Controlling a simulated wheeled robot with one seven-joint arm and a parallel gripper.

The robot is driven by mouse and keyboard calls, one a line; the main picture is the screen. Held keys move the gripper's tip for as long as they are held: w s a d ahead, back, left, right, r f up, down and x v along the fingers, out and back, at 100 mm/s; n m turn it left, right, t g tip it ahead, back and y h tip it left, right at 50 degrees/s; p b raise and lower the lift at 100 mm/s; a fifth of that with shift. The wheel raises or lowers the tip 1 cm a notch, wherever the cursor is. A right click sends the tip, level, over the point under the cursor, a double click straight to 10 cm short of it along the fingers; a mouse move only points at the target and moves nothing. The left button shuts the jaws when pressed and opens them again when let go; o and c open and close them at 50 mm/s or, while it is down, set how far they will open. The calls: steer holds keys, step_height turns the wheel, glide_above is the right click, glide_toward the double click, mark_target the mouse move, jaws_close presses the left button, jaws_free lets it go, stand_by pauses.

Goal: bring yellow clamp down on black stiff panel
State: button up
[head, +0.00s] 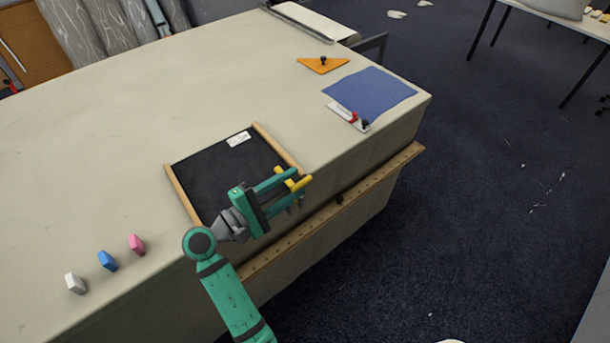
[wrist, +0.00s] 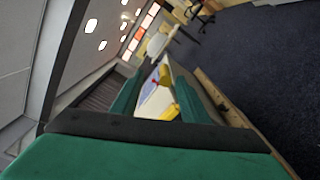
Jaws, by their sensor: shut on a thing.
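The black stiff panel (head: 215,172) lies flat on the cloth table, between two wooden side strips. A small white label sits near its far right corner. My gripper (head: 290,190) is over the panel's near right corner, by the table's front edge. It is shut on the yellow clamp (head: 300,184), which also shows between the fingers in the wrist view (wrist: 168,103). The arm hides part of the panel's near edge. I cannot tell whether the clamp touches the panel.
A wooden rail (head: 330,207) runs along the table's front side. A blue cloth square (head: 372,95), a red and white tool (head: 347,117) and an orange triangle (head: 322,65) lie to the right. White, blue (head: 107,261) and pink blocks stand at left. The table's far left is clear.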

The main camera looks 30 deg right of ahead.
steer(key=a, duration=0.3)
steer(key=shift+a, duration=0.3)
steer(key=shift+d, duration=0.1)
